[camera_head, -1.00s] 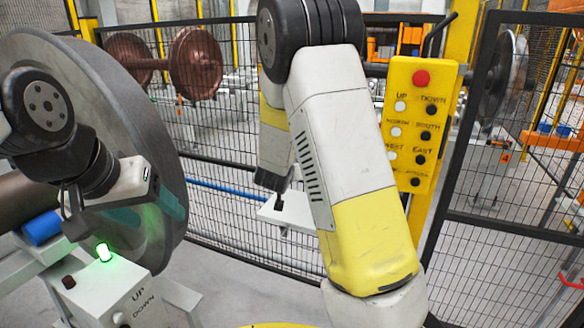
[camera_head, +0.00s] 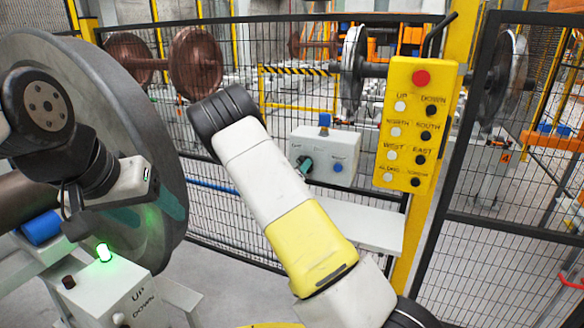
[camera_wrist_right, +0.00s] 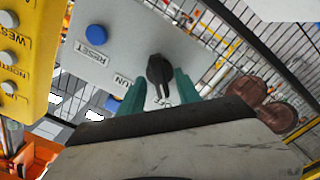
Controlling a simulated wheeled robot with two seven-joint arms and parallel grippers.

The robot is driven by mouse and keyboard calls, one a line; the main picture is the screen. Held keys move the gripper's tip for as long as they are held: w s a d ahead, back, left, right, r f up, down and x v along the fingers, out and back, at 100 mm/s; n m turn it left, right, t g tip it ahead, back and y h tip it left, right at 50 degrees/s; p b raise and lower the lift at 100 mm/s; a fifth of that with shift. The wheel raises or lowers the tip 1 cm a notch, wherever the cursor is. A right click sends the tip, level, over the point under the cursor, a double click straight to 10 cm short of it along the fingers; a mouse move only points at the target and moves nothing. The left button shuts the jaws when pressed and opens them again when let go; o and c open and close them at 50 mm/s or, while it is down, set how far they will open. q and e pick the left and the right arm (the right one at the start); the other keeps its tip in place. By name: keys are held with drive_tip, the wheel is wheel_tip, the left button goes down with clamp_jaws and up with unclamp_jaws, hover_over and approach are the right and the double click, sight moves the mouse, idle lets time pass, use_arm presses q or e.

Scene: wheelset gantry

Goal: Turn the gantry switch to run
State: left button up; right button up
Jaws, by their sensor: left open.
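The gantry switch is a black rotary knob (camera_wrist_right: 160,72) on a light grey control box (camera_head: 345,148), beside a blue RESET button (camera_wrist_right: 96,35). A label ending in "UN" shows left of the knob; another label below it is partly hidden. My right gripper (camera_wrist_right: 160,86) is open, with one teal finger on each side of the knob and visible gaps. In the head view my right forearm reaches to the box and the knob is hidden by the gripper. My left gripper (camera_head: 148,212) is open in front of the large grey wheel (camera_head: 160,120), away from the switch.
A yellow pendant panel (camera_head: 408,125) with a red button and direction buttons stands right of the box. A white shelf (camera_head: 365,225) lies below it. Black mesh fencing (camera_head: 235,215) runs behind. A grey UP/DOWN box (camera_head: 110,295) with a lit green lamp stands at lower left.

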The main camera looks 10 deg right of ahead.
drive_tip(key=shift+w+d, duration=0.4)
drive_tip(key=shift+w, duration=0.1)
clamp_jaws()
